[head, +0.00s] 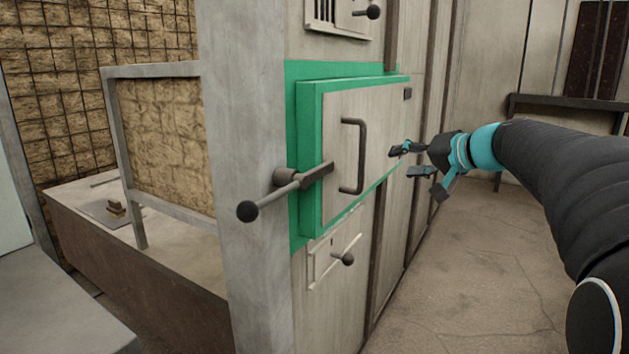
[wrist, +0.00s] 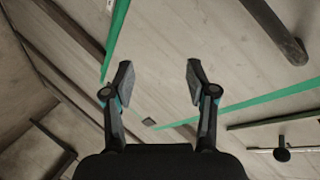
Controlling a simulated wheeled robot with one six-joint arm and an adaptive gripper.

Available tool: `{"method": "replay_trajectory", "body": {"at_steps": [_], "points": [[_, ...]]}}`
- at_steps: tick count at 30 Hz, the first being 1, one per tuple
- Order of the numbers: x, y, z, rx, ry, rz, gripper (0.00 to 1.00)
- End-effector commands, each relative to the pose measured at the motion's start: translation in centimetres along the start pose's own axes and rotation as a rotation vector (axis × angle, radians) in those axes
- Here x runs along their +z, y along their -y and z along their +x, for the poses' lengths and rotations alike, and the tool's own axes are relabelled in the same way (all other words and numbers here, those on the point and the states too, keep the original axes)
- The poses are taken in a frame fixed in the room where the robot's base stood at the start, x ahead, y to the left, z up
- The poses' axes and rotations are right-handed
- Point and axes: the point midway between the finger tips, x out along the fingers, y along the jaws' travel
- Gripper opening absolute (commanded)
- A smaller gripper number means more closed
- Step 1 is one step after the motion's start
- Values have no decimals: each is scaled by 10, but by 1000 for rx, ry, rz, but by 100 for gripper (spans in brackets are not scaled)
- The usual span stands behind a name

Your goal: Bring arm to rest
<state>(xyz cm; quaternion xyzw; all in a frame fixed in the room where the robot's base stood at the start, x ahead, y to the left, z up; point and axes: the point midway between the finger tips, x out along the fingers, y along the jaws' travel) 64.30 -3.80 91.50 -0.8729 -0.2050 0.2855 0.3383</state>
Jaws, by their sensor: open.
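My gripper (head: 408,161) is open and empty in the head view, to the right of a dark door handle. In the wrist view its two fingers (wrist: 160,82) stand apart with nothing between them. My black arm (head: 570,180) with a teal wrist reaches in from the right. The grey door (head: 370,115) with a green frame (head: 308,155) looks closed. Its handle (head: 343,155) is a vertical dark bar, apart from the fingers. A latch lever with a ball end (head: 247,211) points out to the lower left.
A smaller hatch with a knob (head: 347,259) is below the door, and another knob (head: 373,12) is above. A grey post (head: 240,200) stands left of the door. A bench (head: 560,108) is at the back right. The concrete floor (head: 470,280) below my arm is clear.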

Motion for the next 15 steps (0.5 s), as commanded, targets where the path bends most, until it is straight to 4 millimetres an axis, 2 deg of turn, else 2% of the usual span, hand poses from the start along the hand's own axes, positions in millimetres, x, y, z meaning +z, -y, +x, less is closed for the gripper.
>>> {"method": "replay_trajectory", "body": {"at_steps": [1,3,8,12,15], "points": [[28,-10,-2,62,50,24,57],[68,-25,-7,158,119,55,57],[158,-56,-32,377,253,77,57],[233,-79,-66,557,342,35,57],[280,-93,-92,662,391,-28,57]]}}
